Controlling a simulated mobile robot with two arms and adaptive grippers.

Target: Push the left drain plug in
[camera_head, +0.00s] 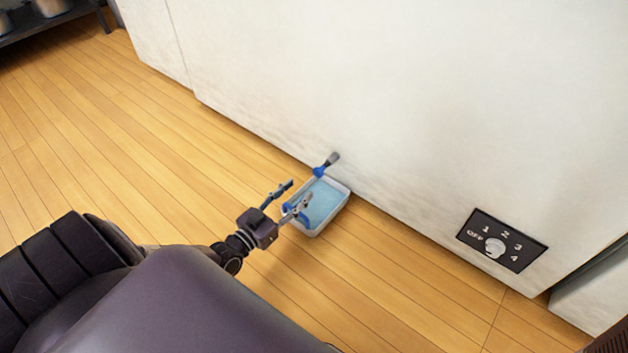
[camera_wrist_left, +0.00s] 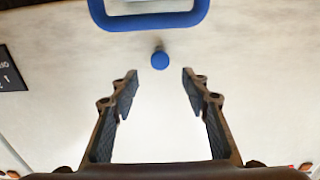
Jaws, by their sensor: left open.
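A drain plug (camera_head: 322,169) with a blue body and a grey end sticks out low on the white front, just above a shallow tray. In the left wrist view a round blue knob (camera_wrist_left: 160,61), which looks like the plug's end, shows between and just beyond my fingertips. My left gripper (camera_head: 297,193) is open and empty, over the tray's left side and pointing toward the plug. In the left wrist view the open fingers (camera_wrist_left: 160,82) stand either side of the knob's line, apart from it. How deep the plug sits cannot be told. My right gripper is not in view.
The white tray (camera_head: 341,188) with pale blue contents stands on the wooden floor against the front. A blue rounded loop (camera_wrist_left: 150,22) shows at the wrist view's top. A black dial panel (camera_head: 477,239) sits to the right. A dark shelf (camera_head: 55,22) stands far left.

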